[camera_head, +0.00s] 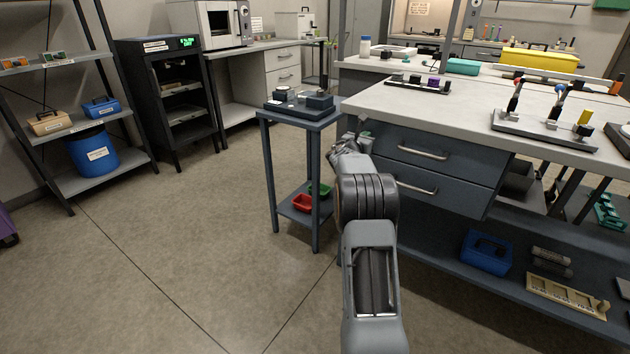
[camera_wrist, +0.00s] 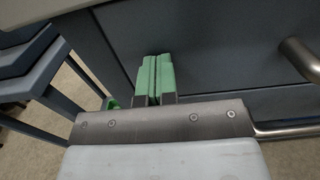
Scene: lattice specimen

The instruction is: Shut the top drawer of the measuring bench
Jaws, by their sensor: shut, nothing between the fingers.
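The measuring bench (camera_head: 400,98) stands at the right with a pale top and two dark blue-grey drawers. The top drawer (camera_head: 385,142) has a metal bar handle (camera_head: 422,152); how far it stands out from the bench is hard to tell. The lower drawer (camera_head: 455,193) is beneath it. My gripper is at the left end of the drawer fronts, left of the handles, partly hidden by my arm in the head view. In the wrist view its green fingers (camera_wrist: 154,60) are together and empty, in front of a dark panel; contact cannot be told.
A small dark side table (camera_head: 318,120) with instruments on top and red and green trays below stands close left of my gripper. The bench's lower shelf (camera_head: 520,290) holds a blue bin (camera_head: 485,253). Open floor lies at the left and front.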

